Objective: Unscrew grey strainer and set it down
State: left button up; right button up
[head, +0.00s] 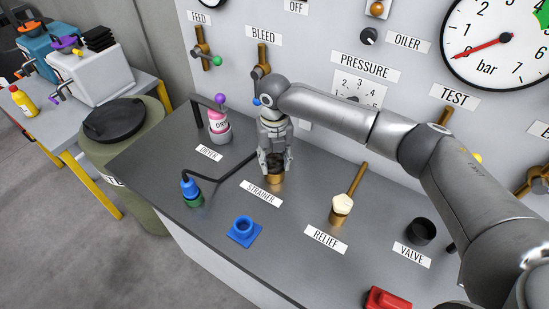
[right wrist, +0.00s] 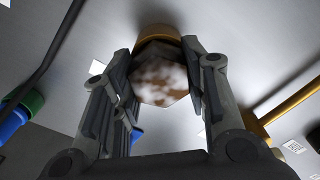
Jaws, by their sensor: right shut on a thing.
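The strainer (right wrist: 160,82) shows in the right wrist view as a faceted piece, mottled whitish and brown. It sits at a brass fitting (right wrist: 155,36), which also shows in the head view (head: 277,179) behind the STRAINER label (head: 262,193). My right gripper (head: 275,163) reaches down over it from above and is shut on the strainer, with one finger on each side. The fingers hide most of the strainer in the head view. I cannot tell whether its thread is loose. My left gripper is out of view.
A blue square holder (head: 242,234) stands in front of the STRAINER label. The pink-topped dryer (head: 218,124), a blue and green connector (head: 190,190) with a black hose, the relief fitting (head: 341,207) and a black cup (head: 420,231) stand around. Bare grey bench lies between them.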

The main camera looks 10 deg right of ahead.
jog(key=o, duration=0.8)
